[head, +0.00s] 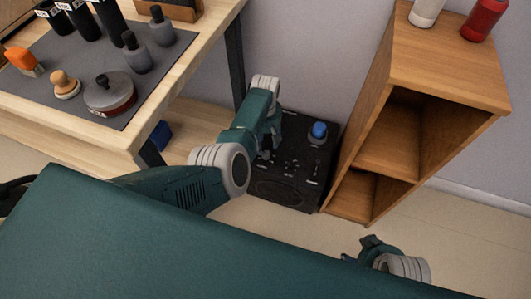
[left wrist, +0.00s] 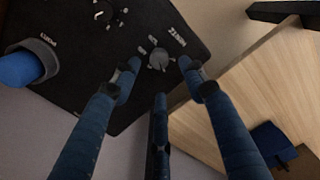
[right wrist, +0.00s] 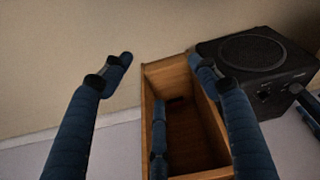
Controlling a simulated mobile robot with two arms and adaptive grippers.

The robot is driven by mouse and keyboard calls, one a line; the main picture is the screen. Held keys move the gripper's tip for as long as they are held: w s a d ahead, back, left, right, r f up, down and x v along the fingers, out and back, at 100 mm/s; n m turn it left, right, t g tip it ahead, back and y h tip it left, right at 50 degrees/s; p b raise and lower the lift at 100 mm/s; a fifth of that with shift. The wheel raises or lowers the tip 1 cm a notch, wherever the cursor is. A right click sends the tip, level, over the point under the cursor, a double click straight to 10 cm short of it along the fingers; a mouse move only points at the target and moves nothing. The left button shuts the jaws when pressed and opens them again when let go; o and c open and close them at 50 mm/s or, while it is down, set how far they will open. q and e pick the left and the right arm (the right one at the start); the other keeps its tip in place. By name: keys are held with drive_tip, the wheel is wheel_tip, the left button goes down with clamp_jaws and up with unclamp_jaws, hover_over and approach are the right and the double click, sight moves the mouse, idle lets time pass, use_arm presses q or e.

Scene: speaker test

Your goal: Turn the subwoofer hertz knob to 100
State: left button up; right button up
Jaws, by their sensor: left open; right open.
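The black subwoofer (head: 275,190) stands on the floor between the workbench and the wooden shelf. In the left wrist view, the grey hertz knob (left wrist: 159,59) sits on its panel beside the printed word HERTZ. My left gripper (left wrist: 158,70) is open, with fingertips on either side of the knob and a third finger below it in the picture. I cannot tell whether they touch it. In the head view, my left gripper (head: 266,145) reaches down over the panel and hides part of it. My right gripper (right wrist: 163,65) is open and empty, away from the subwoofer.
A blue knob (head: 319,130) rises from the subwoofer panel. The wooden shelf (head: 450,75) stands close on the right, with bottles on top. The workbench (head: 140,125) at left carries a grey mat with several tools.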

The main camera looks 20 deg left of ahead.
sight(265, 153)
use_arm(q)
wheel_tip(265, 153, down, 4)
drive_tip(key=shift+r+b, duration=0.25)
drive_tip(key=shift+b, duration=0.6)
drive_tip(key=shift+f+b, duration=0.5)
drive_tip(key=shift+f, duration=0.7)
use_arm(e)
drive_tip(key=v, duration=0.6)
use_arm(q)
drive_tip(key=shift+c, duration=0.5)
use_arm(e)
drive_tip(key=shift+w+d, duration=0.1)
use_arm(q)
drive_tip(key=shift+a, duration=0.1)
clamp_jaws()
